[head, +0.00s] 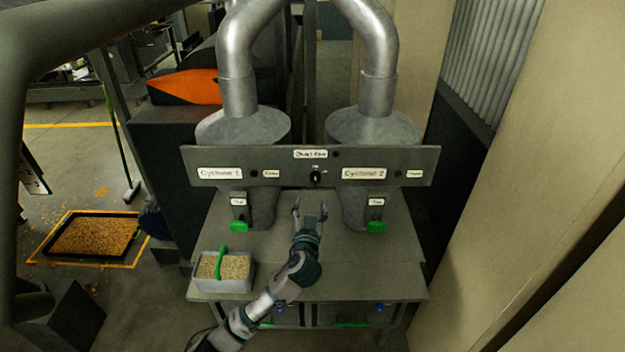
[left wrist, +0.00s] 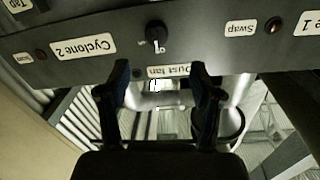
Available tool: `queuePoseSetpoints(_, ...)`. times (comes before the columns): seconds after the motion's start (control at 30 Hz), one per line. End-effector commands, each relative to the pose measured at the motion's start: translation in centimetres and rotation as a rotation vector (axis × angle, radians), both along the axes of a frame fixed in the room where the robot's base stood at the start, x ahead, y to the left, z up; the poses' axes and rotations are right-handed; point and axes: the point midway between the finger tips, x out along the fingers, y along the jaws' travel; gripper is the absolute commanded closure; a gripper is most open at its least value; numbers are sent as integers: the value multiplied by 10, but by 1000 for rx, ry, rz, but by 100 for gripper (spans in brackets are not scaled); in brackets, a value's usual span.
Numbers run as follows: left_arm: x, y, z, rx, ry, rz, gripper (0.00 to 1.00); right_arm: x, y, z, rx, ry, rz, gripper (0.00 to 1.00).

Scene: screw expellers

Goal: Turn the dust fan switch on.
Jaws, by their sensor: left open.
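The dust fan switch (head: 316,177) is a small black rotary knob in the middle of the grey panel (head: 220,160), below the "Dust fan" label (head: 310,154). In the left wrist view the panel appears upside down, with the knob (left wrist: 156,37) above the fingertips. Small white marks sit beside the knob; they are too small to read surely. My left gripper (head: 310,207) is open and empty, just below the knob in the head view. Its two fingers (left wrist: 160,76) stand apart, with the knob between their lines and not gripped. My right gripper is not in view.
The panel also carries the Cyclone 1 (head: 219,173) and Cyclone 2 (head: 364,173) labels with small buttons. Two metal cyclones stand behind it. A bin of grain (head: 222,285) with a green handle stands on the table's left. Green-ended levers (head: 376,227) flank the gripper.

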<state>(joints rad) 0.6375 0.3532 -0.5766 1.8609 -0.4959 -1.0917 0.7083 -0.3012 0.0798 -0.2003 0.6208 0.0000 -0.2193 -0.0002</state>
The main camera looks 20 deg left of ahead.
Motion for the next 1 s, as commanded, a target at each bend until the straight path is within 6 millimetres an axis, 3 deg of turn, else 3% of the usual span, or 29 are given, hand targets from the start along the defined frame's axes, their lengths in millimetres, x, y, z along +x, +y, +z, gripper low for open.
queuePoseSetpoints(0.2,52,11,4,3,0,1,35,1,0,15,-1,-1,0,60)
queuePoseSetpoints(0.43,90,19,2,1,0,0,35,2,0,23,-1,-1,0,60)
queuePoseSetpoints(0.63,104,21,0,0,2,-3,35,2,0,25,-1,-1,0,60)
queuePoseSetpoints(0.93,105,22,0,0,1,-3,35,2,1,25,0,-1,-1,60)
queuePoseSetpoints(1.0,105,22,0,0,1,-3,52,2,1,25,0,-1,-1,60)
